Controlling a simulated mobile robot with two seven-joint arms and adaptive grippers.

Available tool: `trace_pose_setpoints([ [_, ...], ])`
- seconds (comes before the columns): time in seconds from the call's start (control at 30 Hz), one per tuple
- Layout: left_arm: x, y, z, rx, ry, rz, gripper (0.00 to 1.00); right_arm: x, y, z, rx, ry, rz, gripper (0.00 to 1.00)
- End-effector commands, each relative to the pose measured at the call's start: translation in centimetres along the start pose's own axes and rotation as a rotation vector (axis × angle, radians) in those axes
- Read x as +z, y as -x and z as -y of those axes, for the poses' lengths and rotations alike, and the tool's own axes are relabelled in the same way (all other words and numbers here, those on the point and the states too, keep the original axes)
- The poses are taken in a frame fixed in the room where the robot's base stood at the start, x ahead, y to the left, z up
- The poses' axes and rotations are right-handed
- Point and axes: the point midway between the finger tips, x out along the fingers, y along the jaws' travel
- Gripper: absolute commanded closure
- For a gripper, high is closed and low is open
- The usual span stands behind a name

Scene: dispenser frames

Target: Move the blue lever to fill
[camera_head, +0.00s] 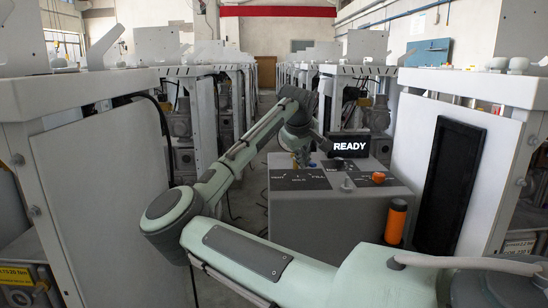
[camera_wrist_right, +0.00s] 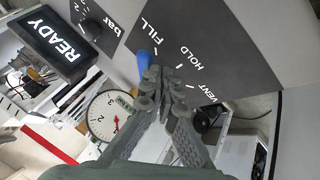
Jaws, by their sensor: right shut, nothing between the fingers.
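The blue lever (camera_wrist_right: 144,61) shows in the right wrist view as a short blue end close to the FILL label (camera_wrist_right: 152,36) on the dark panel. Its lower part is hidden behind my right gripper's fingers. My right gripper (camera_wrist_right: 158,78) is shut with nothing held, its fingertips right beside the lever. Whether they touch it I cannot tell. The HOLD and VENT labels lie to the right of the fingers. In the head view my right gripper (camera_head: 302,161) is over the back of the grey console (camera_head: 320,215). My left gripper is not in view.
A black READY display (camera_head: 348,145) stands at the console's back. An orange knob (camera_head: 378,177) and an orange cylinder (camera_head: 396,221) are on its right. A round gauge (camera_wrist_right: 110,115) shows beyond the fingers. Grey cabinets flank the aisle on both sides.

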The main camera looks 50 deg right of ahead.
Motion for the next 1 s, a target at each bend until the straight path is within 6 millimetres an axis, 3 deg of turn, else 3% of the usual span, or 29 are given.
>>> trace_pose_setpoints([
  [0.1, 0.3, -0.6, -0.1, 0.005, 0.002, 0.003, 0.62, 0.6, -0.1, -1.0, -0.017, 0.033, -0.016, 1.0],
  [0.4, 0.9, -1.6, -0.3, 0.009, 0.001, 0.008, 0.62, 0.9, -0.4, -1.4, -0.044, 0.08, -0.041, 1.0],
  [1.0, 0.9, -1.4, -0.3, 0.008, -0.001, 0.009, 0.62, 0.6, -0.3, -1.2, -0.046, 0.084, -0.043, 1.0],
])
